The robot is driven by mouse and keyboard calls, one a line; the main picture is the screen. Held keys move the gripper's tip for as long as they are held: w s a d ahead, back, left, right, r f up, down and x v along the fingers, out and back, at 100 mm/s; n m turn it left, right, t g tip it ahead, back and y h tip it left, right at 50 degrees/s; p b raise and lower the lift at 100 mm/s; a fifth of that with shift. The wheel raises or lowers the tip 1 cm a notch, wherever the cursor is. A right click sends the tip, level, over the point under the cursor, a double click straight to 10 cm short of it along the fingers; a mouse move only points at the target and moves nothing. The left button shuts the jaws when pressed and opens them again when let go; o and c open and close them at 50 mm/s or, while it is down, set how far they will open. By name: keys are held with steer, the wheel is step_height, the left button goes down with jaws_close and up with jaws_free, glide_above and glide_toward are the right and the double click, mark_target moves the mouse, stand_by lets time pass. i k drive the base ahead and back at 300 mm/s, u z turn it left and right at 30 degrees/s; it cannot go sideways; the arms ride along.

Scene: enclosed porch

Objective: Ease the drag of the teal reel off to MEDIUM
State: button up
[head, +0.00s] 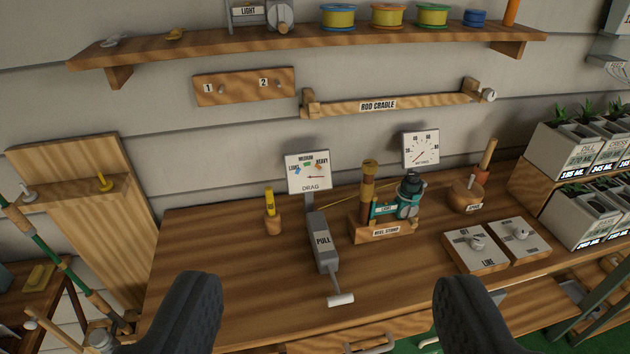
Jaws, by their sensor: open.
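The teal reel (385,209) sits on a wooden stand marked REEL STAND (386,231), right of centre on the bench. A dark knob (410,184) shows at its top and a grey round part at its right side. Left of it stands the grey PULL device (322,240) with a white handle.
On the wooden bench (205,255) are a yellow item in a holder (271,211), a round wooden pot (465,196) and LINE switch boxes (497,243). A second dial (421,149) stands behind the reel. Planters (575,150) are at right; a shelf of spools (338,17) is above.

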mark_target(412, 176)
steer(key=z, duration=2.2)
steer(key=k, duration=0.85)
steer(key=u, duration=1.5)
steer(key=i, duration=1)
steer(key=z, duration=0.05)
